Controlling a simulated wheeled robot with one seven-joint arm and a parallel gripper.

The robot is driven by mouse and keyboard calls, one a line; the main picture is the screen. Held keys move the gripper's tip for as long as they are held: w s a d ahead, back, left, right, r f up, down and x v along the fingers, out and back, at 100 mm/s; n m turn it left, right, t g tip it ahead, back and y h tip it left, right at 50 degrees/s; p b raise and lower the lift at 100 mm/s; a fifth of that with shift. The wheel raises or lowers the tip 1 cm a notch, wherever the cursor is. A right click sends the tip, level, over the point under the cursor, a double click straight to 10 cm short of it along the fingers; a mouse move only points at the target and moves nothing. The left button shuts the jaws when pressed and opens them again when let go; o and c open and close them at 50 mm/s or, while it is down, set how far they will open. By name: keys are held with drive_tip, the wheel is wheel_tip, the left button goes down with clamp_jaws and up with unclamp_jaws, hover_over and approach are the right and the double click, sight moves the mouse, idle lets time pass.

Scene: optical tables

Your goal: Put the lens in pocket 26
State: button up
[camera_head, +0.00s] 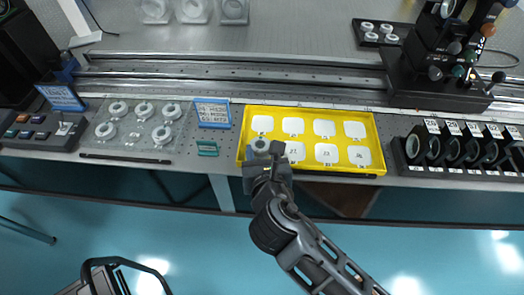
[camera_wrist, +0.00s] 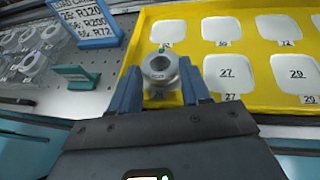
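The lens (camera_wrist: 160,68) is a small grey ring-shaped piece with a clear centre, upright between the fingertips of my gripper (camera_wrist: 162,80). The fingers flank it closely on both sides and look shut on it. It is over the front-left pocket of the yellow tray (camera_wrist: 270,112); whether it touches the pocket floor is unclear. That pocket's label, below the lens, is mostly hidden and not readable. In the head view the lens (camera_head: 261,145) and my gripper (camera_head: 265,160) are at the front-left of the tray (camera_head: 310,109), hiding much of that pocket.
The other tray pockets look empty. A blue-framed sign (camera_head: 213,113) and a small green holder (camera_head: 207,148) stand left of the tray. Several ring lenses sit on a clear plate (camera_head: 120,140) further left. Black mounts (camera_head: 455,145) stand to the right. Metal rails (camera_head: 230,75) run behind.

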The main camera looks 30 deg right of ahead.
drive_tip(key=o, duration=0.4)
drive_tip(key=shift+r, duration=0.1)
drive_tip(key=v, duration=1.2)
drive_tip(key=s+d+f+m+y, duration=0.1)
drive_tip(key=s+m+y, duration=0.2)
drive_tip(key=s+m, duration=0.4)
drive_tip(key=s+f+m+y, duration=0.2)
drive_tip(key=s+m+y, duration=0.1)
drive_tip(key=s+m, duration=0.35)
drive_tip(key=s+d+r+m+t, duration=0.2)
drive_tip(key=s+d+r+m, duration=0.3)
drive_tip(key=m, duration=1.2)
drive_tip(key=s+r, duration=0.3)
drive_tip(key=r, duration=0.2)
drive_tip(key=shift+s+d+t, duration=0.2)
drive_tip(key=shift+s+t, duration=0.1)
